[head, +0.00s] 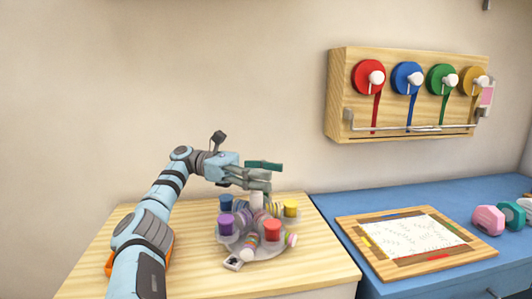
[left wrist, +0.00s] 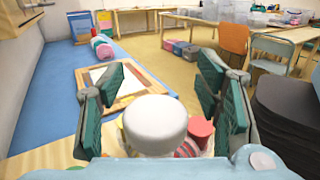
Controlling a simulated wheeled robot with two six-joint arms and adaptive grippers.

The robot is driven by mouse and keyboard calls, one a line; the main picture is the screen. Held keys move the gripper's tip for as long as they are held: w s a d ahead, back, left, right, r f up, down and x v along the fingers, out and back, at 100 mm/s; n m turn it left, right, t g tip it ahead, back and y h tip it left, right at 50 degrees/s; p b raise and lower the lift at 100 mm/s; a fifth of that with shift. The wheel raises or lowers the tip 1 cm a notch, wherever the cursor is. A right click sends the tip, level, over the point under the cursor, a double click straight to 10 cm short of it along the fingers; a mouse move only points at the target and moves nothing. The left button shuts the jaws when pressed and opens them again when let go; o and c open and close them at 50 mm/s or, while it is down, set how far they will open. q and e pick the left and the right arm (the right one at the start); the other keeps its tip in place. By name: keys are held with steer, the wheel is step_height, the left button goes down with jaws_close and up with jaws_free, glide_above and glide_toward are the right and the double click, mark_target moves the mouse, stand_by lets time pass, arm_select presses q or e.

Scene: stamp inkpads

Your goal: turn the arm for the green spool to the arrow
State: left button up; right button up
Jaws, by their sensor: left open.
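A round stand (head: 266,252) on the wooden top carries red, purple, blue and yellow cylinders and several striped rolls around a white central post (head: 257,199). My left gripper (head: 270,175) is open over that post. In the left wrist view the post's white knob (left wrist: 155,118) shows between the two green-padded fingers, with a gap on each side. A green spool (head: 436,79) with a white knob hangs on the wall rack, far right of the gripper. A small white block with a dark mark (head: 233,263) lies at the stand's front; I cannot tell whether it bears the arrow. My right gripper is out of view.
The wall rack (head: 340,95) also holds red, blue and yellow spools above a metal bar. A framed board (head: 350,222) lies on the blue counter (head: 335,205), with pink and teal blocks (head: 488,218) to its right.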

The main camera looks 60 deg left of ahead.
arm_select(q)
step_height(320, 180, up, 8)
steer(key=shift+r, duration=0.15)
steer(key=shift+d, duration=0.1)
